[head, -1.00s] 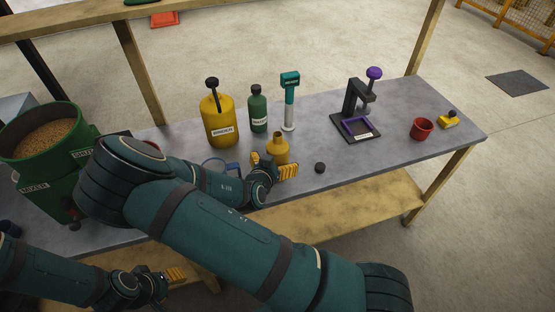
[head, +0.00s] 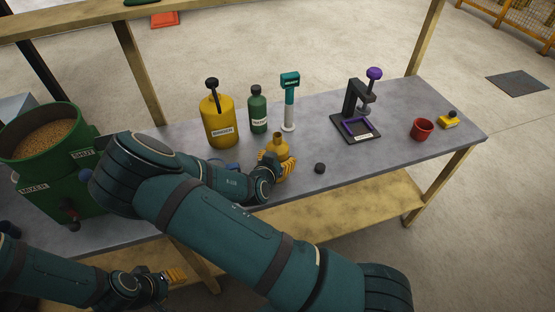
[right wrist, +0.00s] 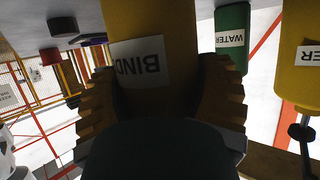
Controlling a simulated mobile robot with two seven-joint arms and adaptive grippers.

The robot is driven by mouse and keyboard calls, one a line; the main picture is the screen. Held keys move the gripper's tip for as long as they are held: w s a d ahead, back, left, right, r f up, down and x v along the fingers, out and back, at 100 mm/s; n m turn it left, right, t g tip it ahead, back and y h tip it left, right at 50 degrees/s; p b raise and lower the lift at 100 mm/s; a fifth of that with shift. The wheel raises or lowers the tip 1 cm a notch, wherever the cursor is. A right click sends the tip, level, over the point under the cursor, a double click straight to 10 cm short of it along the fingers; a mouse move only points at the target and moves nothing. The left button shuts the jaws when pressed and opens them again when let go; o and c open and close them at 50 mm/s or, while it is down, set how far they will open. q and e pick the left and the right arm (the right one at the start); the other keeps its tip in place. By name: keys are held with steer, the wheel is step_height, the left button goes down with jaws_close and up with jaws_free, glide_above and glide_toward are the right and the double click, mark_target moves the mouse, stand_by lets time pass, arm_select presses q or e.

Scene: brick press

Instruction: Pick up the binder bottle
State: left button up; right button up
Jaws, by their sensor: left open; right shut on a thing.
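The binder bottle (head: 280,147) is a small yellow bottle with an open neck, standing upright near the front of the bench in the head view. In the right wrist view its white label (right wrist: 141,62) reads upside down and the bottle body fills the space between the fingers. My right gripper (head: 272,166) is shut on the bottle's body, one finger on each side. The bottle's base is hidden by the gripper, so I cannot tell whether it touches the bench. My left gripper (head: 176,274) is open and empty at lower left, low in front of the bench.
A black cap (head: 320,168) lies right of the bottle. Behind stand a large yellow pump container (head: 218,120), a green water bottle (head: 258,112) and a teal-topped tool (head: 290,101). The press (head: 357,112), red cup (head: 422,129) and yellow block (head: 448,122) are right; the green mixer (head: 60,175) is left.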

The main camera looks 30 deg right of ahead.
mark_target(276, 137)
steer(key=shift+r, duration=0.2)
arm_select(q)
steer(key=shift+r+p, duration=0.7)
steer(key=shift+r, duration=0.1)
arm_select(e)
steer(key=shift+r, duration=4.75)
steer(key=shift+r, duration=0.1)
